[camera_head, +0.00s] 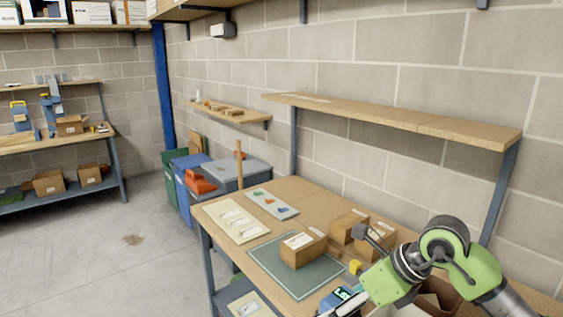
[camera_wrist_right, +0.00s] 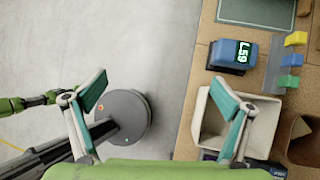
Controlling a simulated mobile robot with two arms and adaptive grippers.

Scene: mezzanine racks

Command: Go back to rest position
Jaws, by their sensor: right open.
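My right arm comes in from the right in the head view, bent over the near right part of the workbench (camera_head: 215,215). In the right wrist view my right gripper (camera_wrist_right: 160,92) is open, its two teal-padded fingers spread wide. Nothing is between them but the floor and a round grey part that looks like my base. The right finger overlaps a white bin (camera_wrist_right: 272,112) on the bench; I cannot tell how far above it is. A green arm part, seemingly my left arm, shows at the left edge of this view. My left gripper is not seen in either view.
A carton (camera_head: 303,252) sits on the green mat (camera_head: 262,257), with smaller cartons (camera_head: 346,227) beside it. A blue device (camera_wrist_right: 233,55) reading L59 stands behind the white bin. A shelf (camera_head: 400,118) overhangs the bench.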

